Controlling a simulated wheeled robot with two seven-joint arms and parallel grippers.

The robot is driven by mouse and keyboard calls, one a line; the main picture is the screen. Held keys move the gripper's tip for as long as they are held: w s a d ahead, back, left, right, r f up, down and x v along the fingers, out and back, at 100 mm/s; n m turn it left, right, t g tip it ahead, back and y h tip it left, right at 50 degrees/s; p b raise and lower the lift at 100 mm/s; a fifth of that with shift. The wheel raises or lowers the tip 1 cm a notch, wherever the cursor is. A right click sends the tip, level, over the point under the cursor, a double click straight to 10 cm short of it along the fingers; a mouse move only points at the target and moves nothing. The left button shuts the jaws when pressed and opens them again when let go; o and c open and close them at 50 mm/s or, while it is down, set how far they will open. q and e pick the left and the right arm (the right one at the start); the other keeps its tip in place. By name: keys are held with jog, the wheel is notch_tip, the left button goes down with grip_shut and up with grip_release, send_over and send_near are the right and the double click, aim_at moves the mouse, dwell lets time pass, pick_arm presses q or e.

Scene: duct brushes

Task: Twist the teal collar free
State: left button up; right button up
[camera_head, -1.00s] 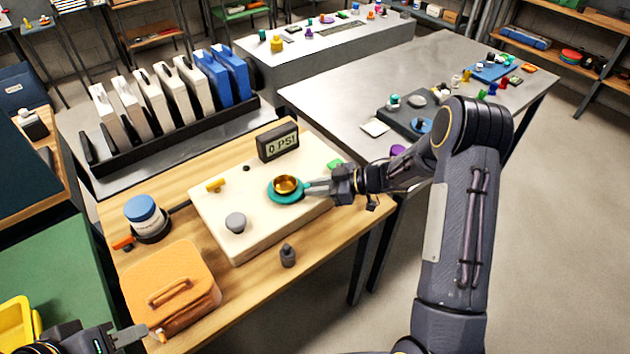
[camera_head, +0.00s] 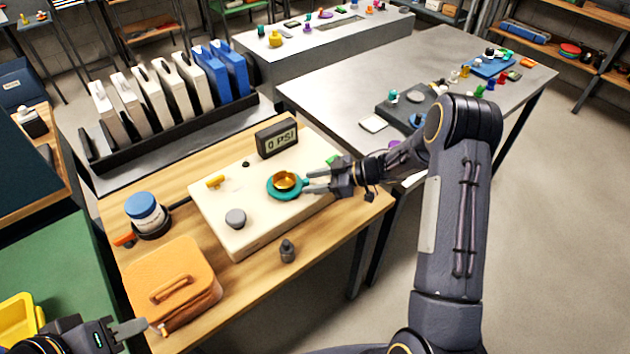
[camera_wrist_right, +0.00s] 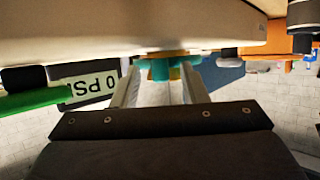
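The teal collar (camera_head: 285,190) rings a brass-coloured fitting (camera_head: 285,180) on top of the cream panel box (camera_head: 240,226). My right gripper (camera_head: 308,182) reaches in from the right, with its fingers parted and pointing at the collar's right side. In the right wrist view the collar (camera_wrist_right: 160,68) shows beyond and between the two fingers (camera_wrist_right: 160,88). Whether the fingertips touch it I cannot tell. My left gripper (camera_head: 130,330) is at the lower left, away from the box, partly cut off by the frame edge; its opening is unclear.
A gauge display (camera_head: 277,139) reading 0 PSI stands behind the collar. A grey knob (camera_head: 235,218), a yellow lever (camera_head: 215,181) and a green part (camera_head: 333,161) are on the box. An orange case (camera_head: 172,283), a blue-lidded jar (camera_head: 146,212) and a small dark bottle (camera_head: 287,251) stand around it.

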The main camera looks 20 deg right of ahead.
jog(key=shift+d, duration=0.1)
jog(key=v, duration=0.7)
jog(key=shift+s+d+r+b, duration=0.15)
jog(key=shift+d+r+b, duration=0.1)
jog(key=shift+b, duration=0.2)
